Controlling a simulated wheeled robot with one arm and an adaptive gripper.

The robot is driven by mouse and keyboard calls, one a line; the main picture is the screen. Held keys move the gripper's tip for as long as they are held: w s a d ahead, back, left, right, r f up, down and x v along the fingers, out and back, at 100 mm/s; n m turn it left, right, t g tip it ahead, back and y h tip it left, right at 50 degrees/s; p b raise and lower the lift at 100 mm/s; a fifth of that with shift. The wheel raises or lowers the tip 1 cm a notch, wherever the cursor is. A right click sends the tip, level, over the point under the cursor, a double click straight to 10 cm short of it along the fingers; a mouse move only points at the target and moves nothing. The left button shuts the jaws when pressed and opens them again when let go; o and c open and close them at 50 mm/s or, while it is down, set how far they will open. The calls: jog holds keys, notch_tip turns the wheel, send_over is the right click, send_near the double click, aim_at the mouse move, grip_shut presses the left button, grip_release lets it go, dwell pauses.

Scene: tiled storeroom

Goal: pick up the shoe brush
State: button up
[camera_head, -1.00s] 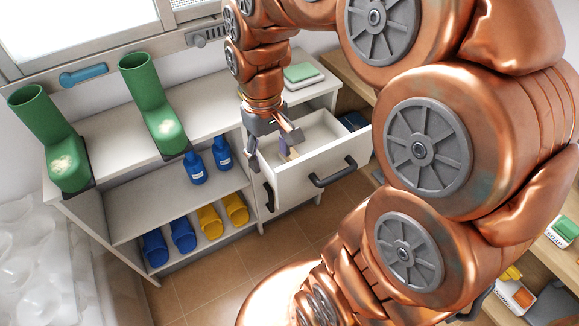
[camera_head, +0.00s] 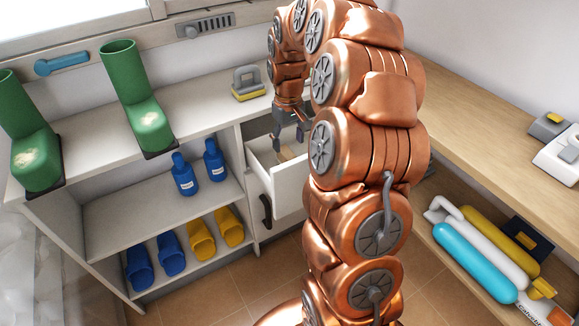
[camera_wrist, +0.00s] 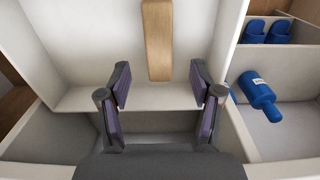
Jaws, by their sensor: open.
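The shoe brush, a light wooden block, lies in the open white drawer (camera_head: 290,190). In the wrist view the brush (camera_wrist: 158,42) is upright in the picture, beyond my fingertips and roughly centred between them. In the head view only a small part of the brush (camera_head: 286,154) shows below my gripper (camera_head: 289,143). My gripper is open and empty, pointing down at the drawer. In the wrist view its dark fingers with purple pads (camera_wrist: 160,84) stand apart, and neither touches the brush. My arm hides the drawer's right side in the head view.
Green boots (camera_head: 137,105) and a grey and yellow item (camera_head: 248,84) stand on the white cabinet (camera_head: 190,115). Blue bottles (camera_head: 185,175) and blue and yellow slippers (camera_head: 201,238) fill its shelves. A wooden shelf (camera_head: 480,120) stands right. Drawer walls surround the brush.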

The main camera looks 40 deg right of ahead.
aim_at(289, 154)
jog(key=shift+f+b, duration=0.3)
jog(key=shift+f, duration=3)
grip_shut()
